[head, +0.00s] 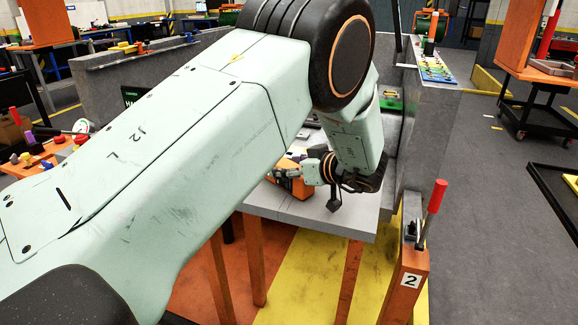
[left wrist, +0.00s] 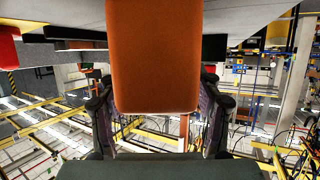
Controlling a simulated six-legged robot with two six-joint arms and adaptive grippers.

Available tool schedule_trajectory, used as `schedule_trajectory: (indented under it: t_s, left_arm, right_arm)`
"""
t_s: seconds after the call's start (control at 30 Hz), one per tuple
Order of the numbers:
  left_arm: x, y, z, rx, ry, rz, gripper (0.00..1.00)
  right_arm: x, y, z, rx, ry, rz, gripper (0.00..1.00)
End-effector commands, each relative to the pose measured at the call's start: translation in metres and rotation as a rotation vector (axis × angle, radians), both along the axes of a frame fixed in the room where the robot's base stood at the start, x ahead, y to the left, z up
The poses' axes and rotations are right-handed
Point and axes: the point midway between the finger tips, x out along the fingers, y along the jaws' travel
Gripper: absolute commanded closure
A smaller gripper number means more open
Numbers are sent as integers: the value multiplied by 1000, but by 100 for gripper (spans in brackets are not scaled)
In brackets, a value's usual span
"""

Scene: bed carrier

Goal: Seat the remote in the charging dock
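My left gripper (head: 310,172) is low over the grey table, at an orange body that I take to be the remote (head: 290,182). In the left wrist view the orange remote (left wrist: 154,60) fills the middle, and the left gripper's dark fingers (left wrist: 157,100) lie close along both its sides, seemingly shut on it. The remote's far end runs out of the top of that view. In the head view my arm hides much of the remote. I cannot make out the charging dock. My right gripper is in neither view.
The grey table (head: 310,213) has bare room at its front right. A grey wall (head: 425,125) stands along its right side. An orange post with a red-handled lever (head: 432,210) stands at the table's right front. A green item (head: 391,103) lies behind my forearm.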

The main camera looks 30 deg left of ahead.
Motion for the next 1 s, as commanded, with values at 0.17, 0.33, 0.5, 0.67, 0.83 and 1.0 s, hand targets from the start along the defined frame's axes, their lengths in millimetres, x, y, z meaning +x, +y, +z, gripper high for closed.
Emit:
schedule_trajectory:
  t_s: [0.17, 0.33, 0.5, 0.67, 0.83, 1.0]
  left_arm:
    - [0, 0, 0, 0, 0, 0, 35]
    - [0, 0, -1, 0, -1, 0, 35]
    - [0, 0, -3, 1, -1, -1, 35]
    - [-7, -34, 14, 3, 1, -5, 35]
    - [-12, -59, 21, 3, -1, -3, 35]
    - [-16, -71, 24, 1, -1, -1, 35]
  right_arm:
    - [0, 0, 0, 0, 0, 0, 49]
    - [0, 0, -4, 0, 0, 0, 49]
    - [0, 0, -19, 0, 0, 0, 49]
    - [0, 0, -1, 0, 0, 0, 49]
    - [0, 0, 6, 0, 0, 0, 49]
    - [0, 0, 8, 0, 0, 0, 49]
